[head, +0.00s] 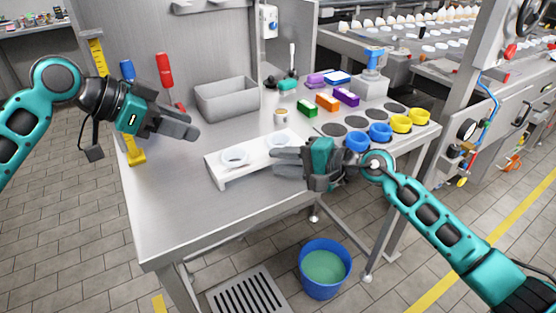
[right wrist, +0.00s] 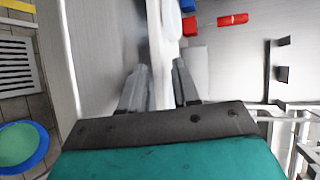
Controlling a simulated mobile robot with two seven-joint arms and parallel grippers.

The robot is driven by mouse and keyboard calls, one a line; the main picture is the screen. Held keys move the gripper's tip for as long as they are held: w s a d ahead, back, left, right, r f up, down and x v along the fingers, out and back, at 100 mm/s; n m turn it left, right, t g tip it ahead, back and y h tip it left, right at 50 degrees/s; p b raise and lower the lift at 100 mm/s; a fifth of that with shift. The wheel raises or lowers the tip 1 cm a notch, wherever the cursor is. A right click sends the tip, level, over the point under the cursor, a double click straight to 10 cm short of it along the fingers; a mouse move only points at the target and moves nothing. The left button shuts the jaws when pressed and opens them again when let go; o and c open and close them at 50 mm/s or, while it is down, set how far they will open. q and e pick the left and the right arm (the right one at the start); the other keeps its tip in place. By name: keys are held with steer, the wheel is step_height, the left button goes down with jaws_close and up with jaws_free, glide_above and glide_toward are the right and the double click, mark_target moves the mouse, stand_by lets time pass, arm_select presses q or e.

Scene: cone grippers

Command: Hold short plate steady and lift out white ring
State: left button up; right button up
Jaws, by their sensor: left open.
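The short plate (head: 212,171) is a low white bench-like piece on the metal table. A white ring (head: 235,157) lies on its left part, and another pale round piece (head: 279,139) is on its right part. My right gripper (head: 275,162) is at the plate's right front and hides that end.
A grey metal bin (head: 228,100) stands behind the plate. Coloured blocks (head: 327,102) and blue and yellow rings (head: 380,132) are at the right. A blue bucket (head: 325,268) is on the floor. The table's front left is clear.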

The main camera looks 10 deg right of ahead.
steer(key=shift+x, duration=0.9)
jaws_close()
